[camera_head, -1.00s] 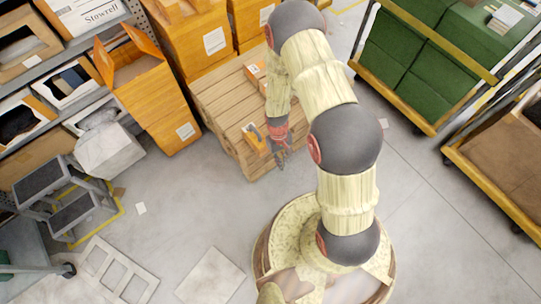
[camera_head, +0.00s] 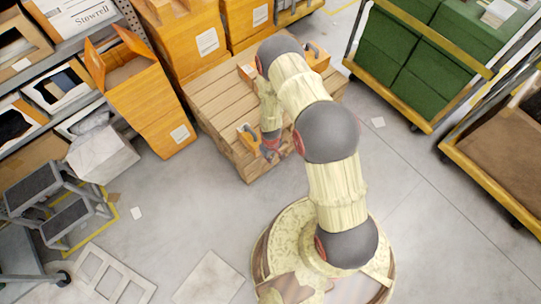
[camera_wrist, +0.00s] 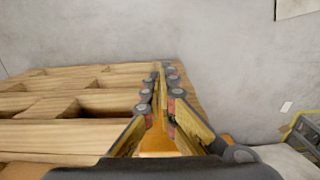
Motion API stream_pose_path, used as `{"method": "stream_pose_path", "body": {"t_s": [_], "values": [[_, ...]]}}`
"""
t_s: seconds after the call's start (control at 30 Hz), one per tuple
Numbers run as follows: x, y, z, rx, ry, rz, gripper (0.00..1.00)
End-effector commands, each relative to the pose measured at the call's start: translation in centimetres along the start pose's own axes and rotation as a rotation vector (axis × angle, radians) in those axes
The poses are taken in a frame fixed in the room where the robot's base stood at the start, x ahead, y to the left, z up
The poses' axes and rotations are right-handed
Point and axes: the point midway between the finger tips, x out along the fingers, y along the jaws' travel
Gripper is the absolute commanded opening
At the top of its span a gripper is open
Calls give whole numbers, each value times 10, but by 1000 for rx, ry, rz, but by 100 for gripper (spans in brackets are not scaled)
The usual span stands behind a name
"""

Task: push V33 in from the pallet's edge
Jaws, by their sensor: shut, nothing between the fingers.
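The wooden pallet (camera_head: 215,100) lies in the middle of the head view, and its slats fill the left of the wrist view (camera_wrist: 60,132). A small orange item with a dark grey curved part (camera_head: 246,138) sits at the pallet's near edge. I take it for V33, but no label is readable. My gripper (camera_head: 271,156) is shut and empty, low beside this item on its right, close to the pallet's near edge. Contact cannot be told. In the wrist view the closed fingers (camera_wrist: 163,72) point along the pallet edge, with an orange surface (camera_wrist: 157,146) between their bases.
A similar orange item (camera_head: 318,58) and a small orange box (camera_head: 247,72) stand farther back on the pallet. Large orange cartons (camera_head: 187,45) stand behind, an open carton (camera_head: 150,95) at left.

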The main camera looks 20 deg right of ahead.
Motion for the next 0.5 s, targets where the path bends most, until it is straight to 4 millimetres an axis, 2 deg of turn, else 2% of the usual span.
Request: {"method": "stream_pose_path", "body": {"t_s": [0.1, 0.2, 0.5], "values": [[2, 0, -21, -2, 5, 2, 0], [1, 0, -30, -1, 1, 1, 0], [0, 0, -40, 0, 0, 0, 0]]}}
